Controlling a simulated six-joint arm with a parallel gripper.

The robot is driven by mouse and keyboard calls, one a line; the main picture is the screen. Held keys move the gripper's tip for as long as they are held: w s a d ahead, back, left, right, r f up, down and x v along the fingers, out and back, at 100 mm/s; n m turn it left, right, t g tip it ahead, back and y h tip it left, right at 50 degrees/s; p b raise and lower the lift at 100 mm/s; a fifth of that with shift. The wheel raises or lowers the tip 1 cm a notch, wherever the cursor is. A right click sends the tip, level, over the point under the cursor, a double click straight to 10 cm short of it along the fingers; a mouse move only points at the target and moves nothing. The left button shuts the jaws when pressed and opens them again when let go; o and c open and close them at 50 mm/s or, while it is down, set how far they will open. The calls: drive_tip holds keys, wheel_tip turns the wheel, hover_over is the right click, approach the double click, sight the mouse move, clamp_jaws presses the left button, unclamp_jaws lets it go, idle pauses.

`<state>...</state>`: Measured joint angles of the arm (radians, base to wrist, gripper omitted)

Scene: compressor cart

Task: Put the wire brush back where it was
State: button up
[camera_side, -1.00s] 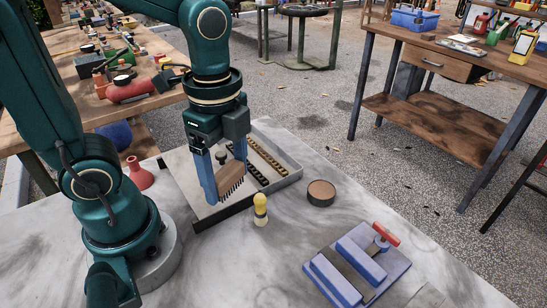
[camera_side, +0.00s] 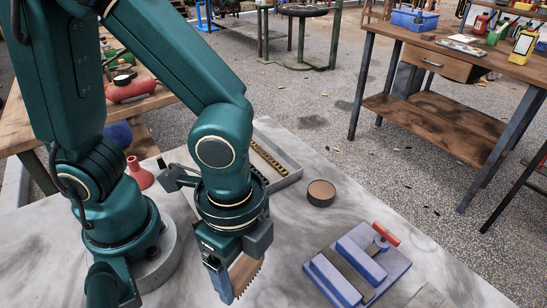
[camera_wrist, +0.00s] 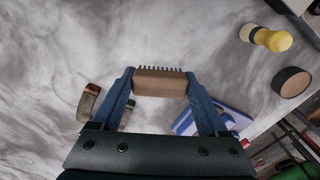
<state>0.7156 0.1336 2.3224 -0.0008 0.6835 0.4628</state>
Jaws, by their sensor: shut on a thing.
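The wire brush has a brown wooden block and a row of dark bristles. My gripper (camera_side: 230,280) is shut on the wire brush (camera_side: 244,272) and holds it at the front of the marble table in the side view. In the wrist view the brush (camera_wrist: 160,84) sits between the two blue fingers of my gripper (camera_wrist: 160,78), bristles pointing away from the palm. Whether the brush touches the table cannot be told. The grey tray (camera_side: 288,180) is behind my wrist, largely hidden by my arm.
A blue block holder (camera_side: 358,262) with a red handle lies right of my gripper. A round brown-topped tin (camera_side: 321,193) stands behind it. Marble is bare around the tin.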

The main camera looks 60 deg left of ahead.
sight(245, 284)
drive_tip(key=shift+f, duration=2.05)
drive_tip(key=shift+f, duration=0.15)
drive_tip(key=o, duration=1.2)
